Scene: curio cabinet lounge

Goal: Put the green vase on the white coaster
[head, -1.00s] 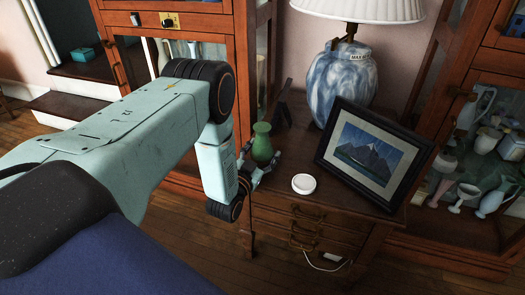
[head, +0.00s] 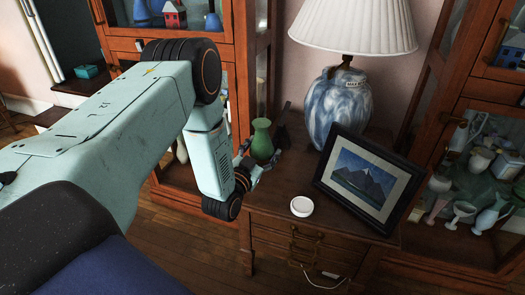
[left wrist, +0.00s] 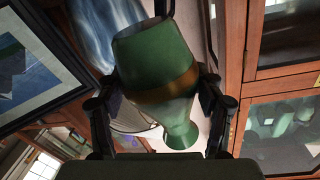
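The green vase (head: 261,140) has a flared neck and, in the left wrist view, a brown band around its body (left wrist: 158,60). My left gripper (head: 257,163) is shut on it, with one dark finger on each side of the body in the left wrist view (left wrist: 157,88). The vase appears held above the left part of the small wooden cabinet top, roughly upright in the head view. The white coaster (head: 302,206) lies flat and bare on the cabinet top, to the right of and nearer than the vase. My right gripper is not in view.
A framed mountain picture (head: 365,181) leans just right of the coaster. A blue-and-white lamp (head: 338,105) stands behind. A dark slim object (head: 283,125) stands behind the vase. Glass-fronted cabinets flank the wooden cabinet (head: 280,226). Its front-left top is clear.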

